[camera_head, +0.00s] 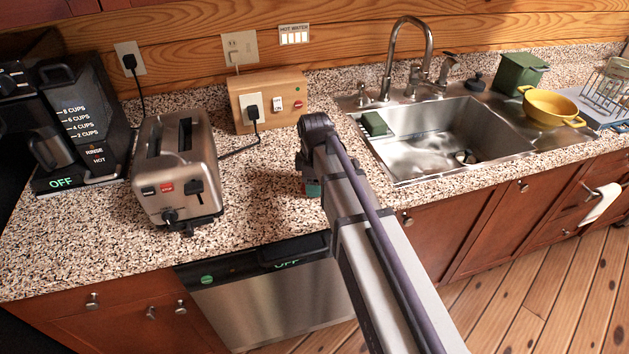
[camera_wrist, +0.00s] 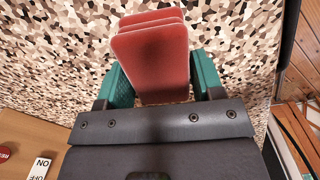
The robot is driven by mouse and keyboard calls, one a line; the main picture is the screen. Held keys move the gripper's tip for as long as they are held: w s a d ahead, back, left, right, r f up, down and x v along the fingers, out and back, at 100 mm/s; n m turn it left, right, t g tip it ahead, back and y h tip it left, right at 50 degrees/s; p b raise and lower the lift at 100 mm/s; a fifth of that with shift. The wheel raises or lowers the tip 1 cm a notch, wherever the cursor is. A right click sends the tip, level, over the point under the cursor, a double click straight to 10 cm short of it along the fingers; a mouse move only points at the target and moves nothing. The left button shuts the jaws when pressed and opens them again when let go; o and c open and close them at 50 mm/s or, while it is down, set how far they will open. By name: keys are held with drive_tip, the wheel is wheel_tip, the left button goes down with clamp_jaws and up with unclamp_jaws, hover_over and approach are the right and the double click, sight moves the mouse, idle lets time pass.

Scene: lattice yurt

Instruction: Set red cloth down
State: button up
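The red cloth (camera_wrist: 152,58) shows in the wrist view as a folded stack of flat layers. It lies between the two teal fingers of my gripper (camera_wrist: 160,82), which close on its left and right sides. The speckled counter (camera_wrist: 55,60) is beneath it; I cannot tell whether the cloth touches the counter. In the head view my gripper (camera_head: 313,188) is low over the counter (camera_head: 270,200), between the toaster and the sink. Only a bit of teal finger shows there, and my arm hides the cloth.
A steel toaster (camera_head: 180,170) stands to the left, with a coffee maker (camera_head: 80,125) beyond it. A wooden socket box (camera_head: 275,85) is behind my gripper. The sink (camera_head: 450,140) is to the right, with a green sponge (camera_head: 374,124) at its edge. Counter between toaster and arm is clear.

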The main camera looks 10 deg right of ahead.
drive_tip(key=o, duration=0.4)
wheel_tip(320, 180, up, 11)
drive_tip(key=p, duration=1)
drive_tip(key=shift+p, duration=0.4)
drive_tip(key=shift+f, duration=0.1)
drive_tip(key=s+m, duration=1.4)
drive_tip(key=s, duration=0.1)
drive_tip(key=shift+d+f+b, duration=0.3)
drive_tip(key=shift+f+b, duration=0.1)
